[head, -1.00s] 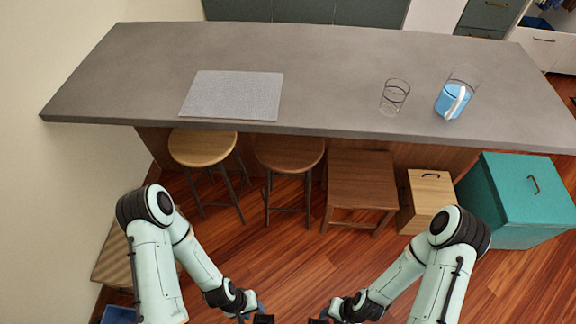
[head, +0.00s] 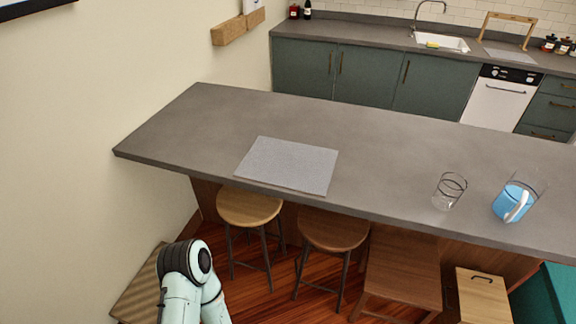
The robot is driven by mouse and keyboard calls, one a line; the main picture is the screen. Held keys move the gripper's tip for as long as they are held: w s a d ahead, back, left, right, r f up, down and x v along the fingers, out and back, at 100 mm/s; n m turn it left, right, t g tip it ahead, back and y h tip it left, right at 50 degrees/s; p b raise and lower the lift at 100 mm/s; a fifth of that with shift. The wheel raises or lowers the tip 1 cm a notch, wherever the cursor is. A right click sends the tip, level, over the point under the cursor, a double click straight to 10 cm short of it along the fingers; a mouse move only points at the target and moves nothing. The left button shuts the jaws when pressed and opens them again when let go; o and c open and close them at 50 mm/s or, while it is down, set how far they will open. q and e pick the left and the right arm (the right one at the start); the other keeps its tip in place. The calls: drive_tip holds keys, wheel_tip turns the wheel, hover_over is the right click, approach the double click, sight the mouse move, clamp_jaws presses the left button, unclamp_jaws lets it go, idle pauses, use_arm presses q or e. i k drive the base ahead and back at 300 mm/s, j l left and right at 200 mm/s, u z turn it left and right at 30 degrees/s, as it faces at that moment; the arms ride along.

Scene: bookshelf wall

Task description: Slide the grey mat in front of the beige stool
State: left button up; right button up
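The grey mat (head: 287,165) lies flat on the grey counter, near its front edge. The beige stool (head: 249,207) stands below the counter's front edge, under the mat's left part. The mat reaches to the right beyond it, toward the brown round stool (head: 333,230). Only the upper part of my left arm shows at the bottom left. Both of my grippers are out of view, and nothing of mine touches the mat.
A clear glass (head: 449,191) and a jug of blue liquid (head: 515,201) stand on the counter (head: 370,140) to the right. A square wooden stool (head: 404,268), a wooden box (head: 483,295) and a teal bin (head: 552,300) are below. The counter's left end is clear.

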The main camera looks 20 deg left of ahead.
sight(298, 167)
drive_tip(key=i+j, duration=0.15)
drive_tip(key=j, duration=0.2)
drive_tip(key=i+j, duration=0.15)
drive_tip(key=j, duration=0.2)
drive_tip(key=i+j+z, duration=0.1)
drive_tip(key=j+z, duration=0.25)
drive_tip(key=i+j+z, duration=0.1)
drive_tip(key=j+z, duration=0.25)
